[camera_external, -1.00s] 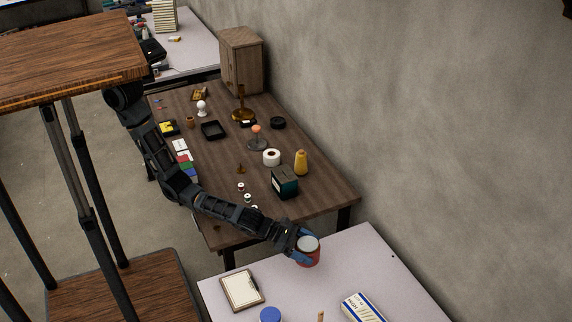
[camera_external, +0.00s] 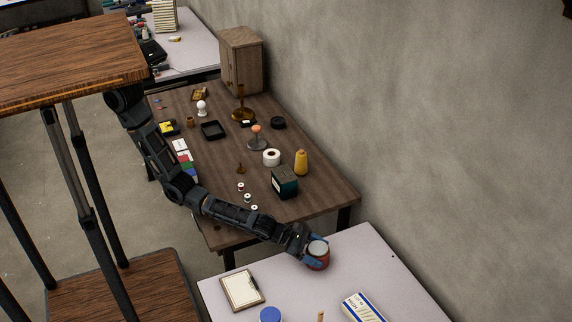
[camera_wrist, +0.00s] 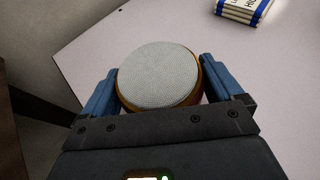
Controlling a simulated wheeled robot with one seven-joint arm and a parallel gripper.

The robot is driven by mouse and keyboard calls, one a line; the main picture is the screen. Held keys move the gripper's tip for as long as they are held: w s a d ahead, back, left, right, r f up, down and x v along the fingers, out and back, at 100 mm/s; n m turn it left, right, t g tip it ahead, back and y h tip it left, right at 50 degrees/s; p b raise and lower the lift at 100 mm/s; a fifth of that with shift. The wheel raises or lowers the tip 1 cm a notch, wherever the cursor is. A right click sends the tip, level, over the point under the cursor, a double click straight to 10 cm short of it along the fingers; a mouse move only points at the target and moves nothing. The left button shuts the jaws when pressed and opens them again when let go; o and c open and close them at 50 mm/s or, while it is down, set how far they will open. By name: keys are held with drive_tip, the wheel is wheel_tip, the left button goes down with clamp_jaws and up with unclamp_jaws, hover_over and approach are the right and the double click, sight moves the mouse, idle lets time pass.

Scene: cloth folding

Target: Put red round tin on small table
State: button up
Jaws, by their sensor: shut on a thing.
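The red round tin (camera_external: 318,260) has a pale grey top and red sides, and is at the far edge of the light table (camera_external: 365,248) in the external view. My gripper (camera_external: 317,255) is shut on it, with a blue finger on either side. In the wrist view the tin's round pale top (camera_wrist: 160,74) with an orange-brown rim sits between the two blue fingers of my gripper (camera_wrist: 165,88). I cannot tell whether its base touches the table top. Which table the task calls small is not clear from the pictures.
On the light table are a clipboard (camera_external: 242,290), a blue round lid (camera_external: 270,314) and a blue-and-white pack (camera_external: 362,307). The light table's right part is clear.

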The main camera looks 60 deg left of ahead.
drive_tip(key=o, duration=1.2)
drive_tip(key=shift+f, duration=0.15)
drive_tip(key=shift+c, duration=0.2)
drive_tip(key=shift+r, duration=0.2)
drive_tip(key=p+v, duration=0.2)
drive_tip(key=v, duration=1)
